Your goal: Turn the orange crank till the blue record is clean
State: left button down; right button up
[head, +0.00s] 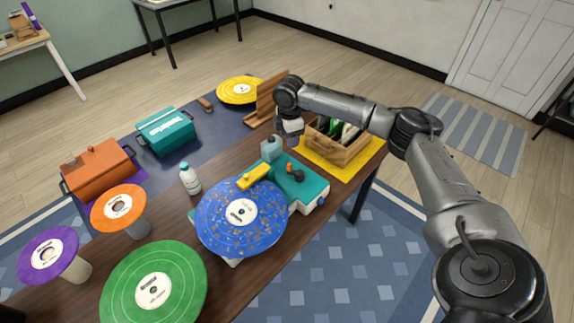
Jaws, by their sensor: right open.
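The blue record (215,222) lies flat on a teal cleaning machine (311,188) near the table's front edge. Brown and tan specks cover much of its surface around the white label. A yellow arm (255,176) reaches over the record's back edge. A small orange part (290,167), seemingly the crank, stands on top of the machine beside dark pieces; its exact shape is too small to tell. My right gripper (291,137) hangs open above and behind the machine, apart from the orange part. Its fingers are partly hidden by its own body. My left gripper is out of view.
A wooden crate (340,152) of sleeves sits on a yellow mat right of the machine. A white bottle (190,179) stands left. Orange, purple and green records (183,283) on stands fill the left front. Teal and orange cases stand behind; a wooden rack (264,103) is near my wrist.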

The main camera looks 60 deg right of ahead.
aim_at(289, 164)
notch_tip(289, 164, down, 14)
jog(key=n, duration=0.3)
jog(key=n+b, duration=0.1)
jog(key=n, duration=0.2)
jog(key=shift+s+a, duration=0.15)
dwell(0.3)
jog(key=shift+r, duration=0.1)
grip_shut()
dwell(0.3)
